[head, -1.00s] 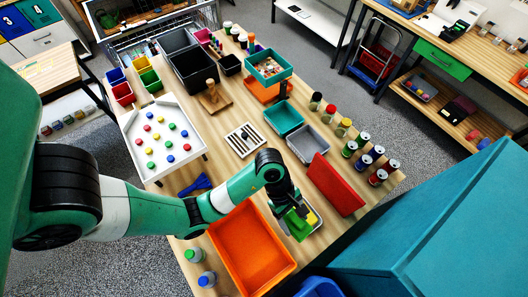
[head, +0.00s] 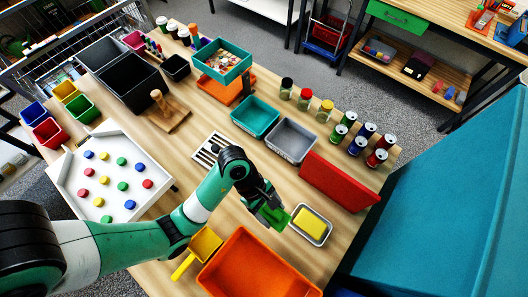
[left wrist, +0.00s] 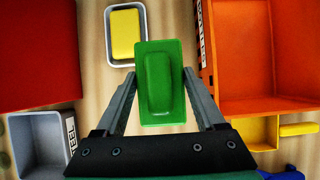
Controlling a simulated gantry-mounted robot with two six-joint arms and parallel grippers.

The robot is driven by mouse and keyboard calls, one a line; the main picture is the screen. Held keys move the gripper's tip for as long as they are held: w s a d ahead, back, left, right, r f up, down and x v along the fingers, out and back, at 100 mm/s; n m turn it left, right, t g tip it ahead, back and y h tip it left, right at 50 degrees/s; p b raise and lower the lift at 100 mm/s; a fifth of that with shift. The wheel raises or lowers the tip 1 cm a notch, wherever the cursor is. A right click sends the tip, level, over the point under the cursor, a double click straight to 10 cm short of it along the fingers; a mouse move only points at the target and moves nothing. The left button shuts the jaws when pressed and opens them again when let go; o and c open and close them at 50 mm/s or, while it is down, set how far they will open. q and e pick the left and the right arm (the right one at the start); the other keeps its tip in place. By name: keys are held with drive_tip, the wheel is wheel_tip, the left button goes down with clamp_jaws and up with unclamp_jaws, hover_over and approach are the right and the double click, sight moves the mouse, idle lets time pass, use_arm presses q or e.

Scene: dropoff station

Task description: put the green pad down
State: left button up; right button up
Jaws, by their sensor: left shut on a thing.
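The green pad (head: 275,217) is held between the fingers of my left gripper (head: 262,208). In the left wrist view the green pad (left wrist: 160,84) sits between both fingers of the left gripper (left wrist: 161,100), with a raised middle part facing the camera. It appears above the wooden table (head: 345,235); its exact height is hard to tell. A yellow sponge (head: 309,222) lies in a small grey metal tray (head: 323,240), just right of the pad in the head view. The sponge (left wrist: 126,35) is above left of the pad in the wrist view. My right gripper is not in view.
An orange bin (head: 237,248) and a yellow scoop (head: 207,241) lie at the near side. A red panel-like object (head: 340,183), a grey bin (head: 291,141) and a teal bin (head: 255,116) stand beyond. Bare wood shows around the small tray.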

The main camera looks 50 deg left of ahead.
use_arm(q)
drive_tip(key=w+a+f+b, duration=0.1)
drive_tip(key=a+f, duration=0.1)
drive_tip(key=a, duration=0.1)
drive_tip(key=w+a+f+b, duration=0.1)
drive_tip(key=w+a+f, duration=0.1)
drive_tip(key=a+f, duration=0.1)
drive_tip(key=w+a+f+b, duration=0.1)
drive_tip(key=a+f, duration=0.2)
drive_tip(key=shift+w+a, duration=0.2)
drive_tip(key=shift+a, duration=0.2)
drive_tip(key=f, duration=0.1)
drive_tip(key=f+b, duration=0.1)
drive_tip(key=f, duration=0.1)
drive_tip(key=shift+a, duration=0.25)
drive_tip(key=shift+f, duration=0.35)
drive_tip(key=shift+f+b, duration=0.2)
drive_tip(key=shift+b, duration=0.15)
drive_tip(key=o, duration=1.4)
drive_tip(key=shift+o, duration=0.9)
drive_tip(key=shift+f, duration=0.15)
